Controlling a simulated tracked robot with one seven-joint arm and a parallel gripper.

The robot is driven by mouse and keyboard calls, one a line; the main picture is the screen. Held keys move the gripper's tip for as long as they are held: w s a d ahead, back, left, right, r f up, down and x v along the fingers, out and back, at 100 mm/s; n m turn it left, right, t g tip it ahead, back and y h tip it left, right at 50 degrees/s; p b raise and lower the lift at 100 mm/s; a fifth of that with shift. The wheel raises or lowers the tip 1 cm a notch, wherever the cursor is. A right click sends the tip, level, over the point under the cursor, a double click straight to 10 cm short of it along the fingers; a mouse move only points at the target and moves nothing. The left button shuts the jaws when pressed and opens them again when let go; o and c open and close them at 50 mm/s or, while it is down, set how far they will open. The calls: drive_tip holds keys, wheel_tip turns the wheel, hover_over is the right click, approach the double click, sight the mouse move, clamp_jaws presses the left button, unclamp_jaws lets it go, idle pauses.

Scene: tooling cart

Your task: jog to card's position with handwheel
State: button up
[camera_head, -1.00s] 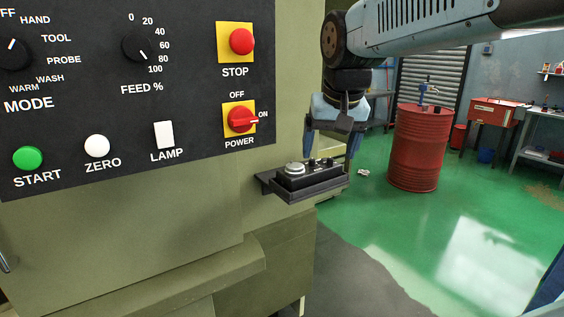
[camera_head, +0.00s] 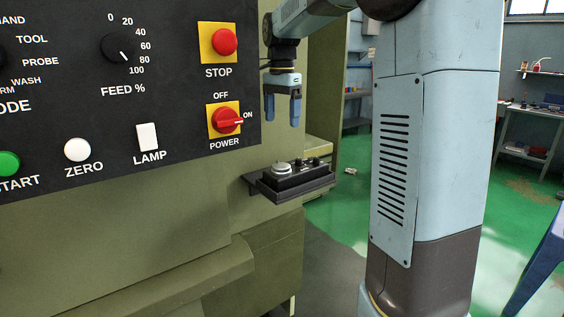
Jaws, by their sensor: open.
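The handwheel pendant (camera_head: 297,181) is a black box resting in a dark tray (camera_head: 262,187) on the side of the green machine. A round silver handwheel (camera_head: 281,169) and small black knobs (camera_head: 313,161) sit on its top. My gripper (camera_head: 283,122) points down with its blue fingers apart and empty. In the picture it is above the pendant, clear of it, in front of the machine's side. No card is recognisable in this view.
The black control panel (camera_head: 180,70) fills the upper left, with a red stop button (camera_head: 224,41) and a power switch (camera_head: 225,120) turned toward ON. A large light-blue arm link of mine hides much of the right side. Green floor (camera_head: 345,205) shows beyond.

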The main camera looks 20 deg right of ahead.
sight(282, 165)
wheel_tip(282, 165, down, 14)
drive_tip(key=shift+a+r, duration=0.1)
idle(0.5)
drive_tip(key=shift+c, duration=0.3)
drive_tip(key=c, duration=1)
drive_tip(key=shift+n, duration=0.4)
drive_tip(key=n, duration=0.2)
drive_tip(key=shift+n, duration=0.4)
drive_tip(key=n, duration=0.3)
drive_tip(key=shift+n, duration=0.3)
drive_tip(key=n, duration=0.7)
